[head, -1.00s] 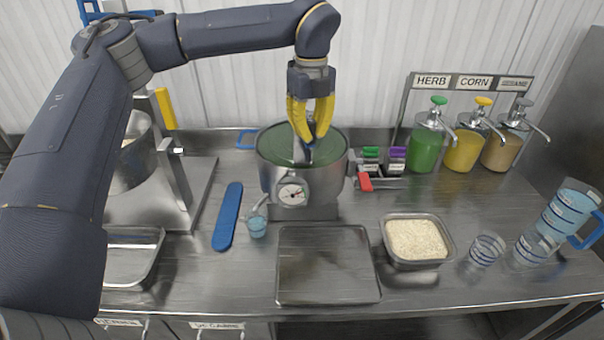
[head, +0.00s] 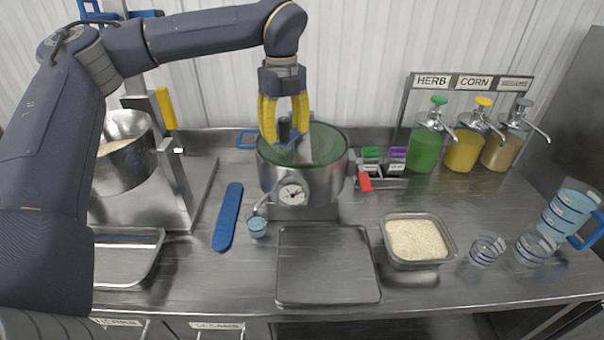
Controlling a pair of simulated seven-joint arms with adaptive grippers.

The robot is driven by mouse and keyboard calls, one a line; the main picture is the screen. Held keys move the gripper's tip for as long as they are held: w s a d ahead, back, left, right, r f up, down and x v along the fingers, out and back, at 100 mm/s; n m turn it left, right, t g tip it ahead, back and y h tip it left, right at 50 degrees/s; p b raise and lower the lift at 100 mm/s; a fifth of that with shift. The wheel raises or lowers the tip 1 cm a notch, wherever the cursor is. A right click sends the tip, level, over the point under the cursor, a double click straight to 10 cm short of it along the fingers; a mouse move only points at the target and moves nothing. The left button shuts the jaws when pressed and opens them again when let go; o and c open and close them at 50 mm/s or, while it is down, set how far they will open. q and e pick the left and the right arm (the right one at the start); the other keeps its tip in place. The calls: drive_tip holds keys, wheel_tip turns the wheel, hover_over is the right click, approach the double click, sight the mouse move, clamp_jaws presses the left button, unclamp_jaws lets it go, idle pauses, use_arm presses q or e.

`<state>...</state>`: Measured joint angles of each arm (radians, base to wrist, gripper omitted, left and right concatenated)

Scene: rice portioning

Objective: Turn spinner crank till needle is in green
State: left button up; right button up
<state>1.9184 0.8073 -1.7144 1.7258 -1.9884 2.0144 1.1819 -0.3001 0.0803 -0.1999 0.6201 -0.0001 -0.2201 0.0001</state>
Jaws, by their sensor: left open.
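The spinner (head: 277,180) is a round steel pot with a green lid (head: 325,140), standing at the back middle of the counter. Its round white dial (head: 291,194) faces front; the needle and colored zones are too small to read surely. The dark crank knob (head: 284,128) stands above the left part of the lid, with a pale crank arm (head: 304,150) beside it. My left gripper (head: 284,138), with yellow fingers, is open and pointing down, one finger on each side of the knob. I cannot tell whether the fingers touch it. My right gripper is out of view.
A steel tray (head: 329,300) lies in front of the spinner. A blue long tool (head: 228,217) and a small cup of blue liquid (head: 257,227) are to its left. A rice pan (head: 388,255), cups and pump dispensers (head: 425,150) are to the right.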

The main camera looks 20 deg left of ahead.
use_arm(q)
drive_tip(key=shift+o, duration=0.2)
drive_tip(key=shift+r, duration=4.5)
